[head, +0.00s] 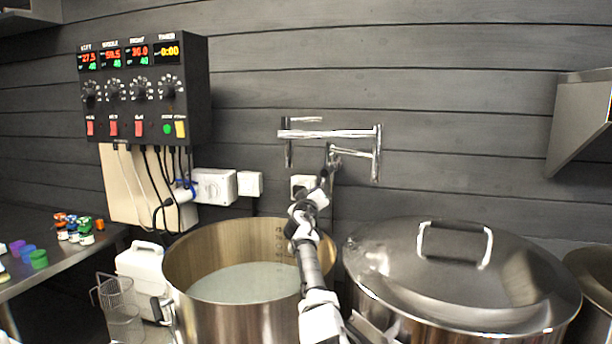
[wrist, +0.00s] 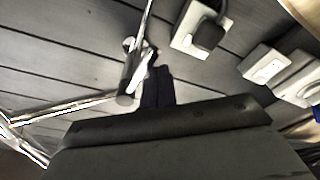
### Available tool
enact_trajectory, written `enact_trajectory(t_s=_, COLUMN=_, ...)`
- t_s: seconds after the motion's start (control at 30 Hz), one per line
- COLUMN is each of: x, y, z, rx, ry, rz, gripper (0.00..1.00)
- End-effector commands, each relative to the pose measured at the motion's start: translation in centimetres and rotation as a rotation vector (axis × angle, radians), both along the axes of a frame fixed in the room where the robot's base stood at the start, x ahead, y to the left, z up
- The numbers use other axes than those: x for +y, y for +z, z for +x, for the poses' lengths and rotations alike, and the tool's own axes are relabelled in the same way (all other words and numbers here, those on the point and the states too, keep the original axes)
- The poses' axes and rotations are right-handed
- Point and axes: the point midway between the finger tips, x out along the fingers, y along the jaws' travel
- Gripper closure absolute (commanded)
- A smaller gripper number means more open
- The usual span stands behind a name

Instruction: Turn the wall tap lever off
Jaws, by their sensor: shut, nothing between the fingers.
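The chrome wall tap (head: 352,134) is a jointed pipe on the dark plank wall, above and behind the pots. It has horizontal bars and upright ends. I cannot tell for sure which short bar is its lever. My gripper (head: 329,158) reaches up in front of the tap's lower middle, partly covering it. In the wrist view my gripper (wrist: 157,76) is shut and empty, its dark fingers close together. A chrome joint of the tap (wrist: 129,80) shows just left of the fingertips, with a thin rod rising from it. Whether they touch is unclear.
An open steel pot (head: 190,262) with pale liquid stands below my arm; a lidded pot (head: 455,270) is to the right. A control box (head: 145,90) and sockets (wrist: 200,30) are on the wall. A steel hood (head: 580,120) juts out at right.

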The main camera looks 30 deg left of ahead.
Motion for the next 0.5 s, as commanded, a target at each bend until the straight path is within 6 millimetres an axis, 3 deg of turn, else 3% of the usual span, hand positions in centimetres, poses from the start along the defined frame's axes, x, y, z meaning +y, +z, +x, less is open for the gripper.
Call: enact_trajectory(t_s=0.5, x=-0.59, y=-0.50, z=0.21, rx=0.001, ry=-0.002, rz=0.001, gripper=1.00)
